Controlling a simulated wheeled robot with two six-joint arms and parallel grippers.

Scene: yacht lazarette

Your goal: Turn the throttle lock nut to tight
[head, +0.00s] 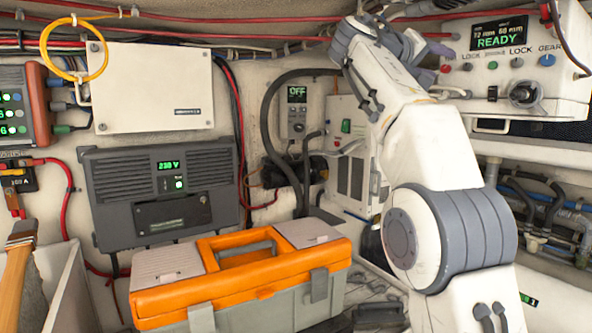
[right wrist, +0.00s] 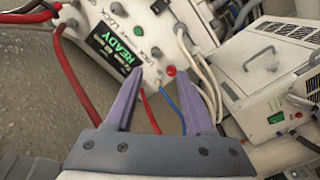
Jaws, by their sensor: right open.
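The white control box (head: 560,100) at the upper right of the head view has a lit READY display (head: 497,40) and a row of small controls. A dark round knob (head: 517,62) sits under a LOCK label; I cannot tell for sure that it is the throttle lock nut. My right gripper (head: 412,42) is near the box's left side in the head view. In the right wrist view my right gripper (right wrist: 154,73) is open and empty, with a red button (right wrist: 170,71) just beyond the fingertips. The box (right wrist: 140,20) appears tilted there. My left gripper is out of view.
Red cables (right wrist: 70,75) run close to the left of my right gripper in the wrist view. A white vented unit (head: 347,150) stands behind my arm. An orange-lidded toolbox (head: 265,285) fills the lower middle. A blue knob (head: 547,60) sits under GEAR.

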